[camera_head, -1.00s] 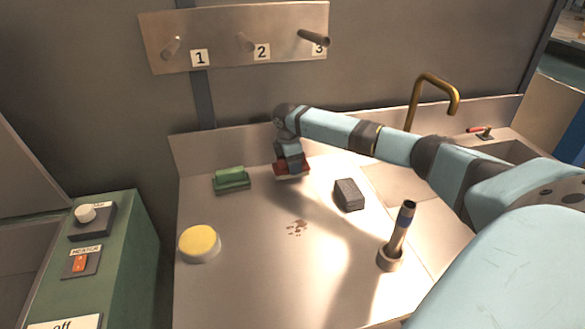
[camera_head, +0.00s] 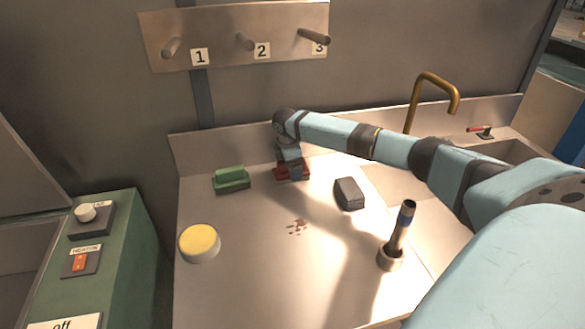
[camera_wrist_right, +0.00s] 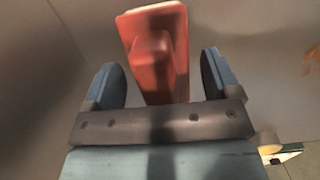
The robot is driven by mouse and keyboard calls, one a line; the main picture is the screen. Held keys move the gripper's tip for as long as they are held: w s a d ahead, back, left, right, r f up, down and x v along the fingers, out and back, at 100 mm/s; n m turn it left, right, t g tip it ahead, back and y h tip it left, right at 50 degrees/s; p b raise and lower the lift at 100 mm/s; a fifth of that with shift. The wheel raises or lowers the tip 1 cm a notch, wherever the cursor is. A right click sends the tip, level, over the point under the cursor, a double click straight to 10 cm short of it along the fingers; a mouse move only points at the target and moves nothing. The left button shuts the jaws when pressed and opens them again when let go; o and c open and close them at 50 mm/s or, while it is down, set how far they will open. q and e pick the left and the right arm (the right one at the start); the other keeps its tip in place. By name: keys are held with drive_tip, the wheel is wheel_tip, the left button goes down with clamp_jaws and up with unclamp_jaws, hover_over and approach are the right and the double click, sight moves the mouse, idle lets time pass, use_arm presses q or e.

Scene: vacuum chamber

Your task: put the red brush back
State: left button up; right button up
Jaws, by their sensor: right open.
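The red brush (camera_head: 280,174) lies on the steel counter near the back wall, partly covered by my right gripper in the head view. In the right wrist view the red brush (camera_wrist_right: 152,50) is a red block with a raised grip and a pale edge at its far end. My right gripper (camera_head: 291,170) is directly above it, pointing down. In the wrist view my right gripper (camera_wrist_right: 158,68) is open, with one finger on each side of the brush and gaps showing. A similar green brush (camera_head: 231,179) lies to the left. My left gripper is not in view.
A grey block (camera_head: 349,194), a yellow round pad (camera_head: 199,243) and a holder with an upright tool (camera_head: 391,258) stand on the counter (camera_head: 250,285). A brown stain (camera_head: 297,227) marks its middle. A numbered peg rail (camera_head: 225,40) hangs above; a brass faucet (camera_head: 413,92) is right.

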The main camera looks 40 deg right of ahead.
drive_tip(key=r, duration=0.4)
drive_tip(key=a+r, duration=0.1)
drive_tip(key=r, duration=0.6)
drive_tip(key=shift+w+a+r, duration=0.15)
drive_tip(key=shift+w+r, duration=0.2)
drive_tip(key=shift+r, duration=0.05)
drive_tip(key=shift+f, duration=0.15)
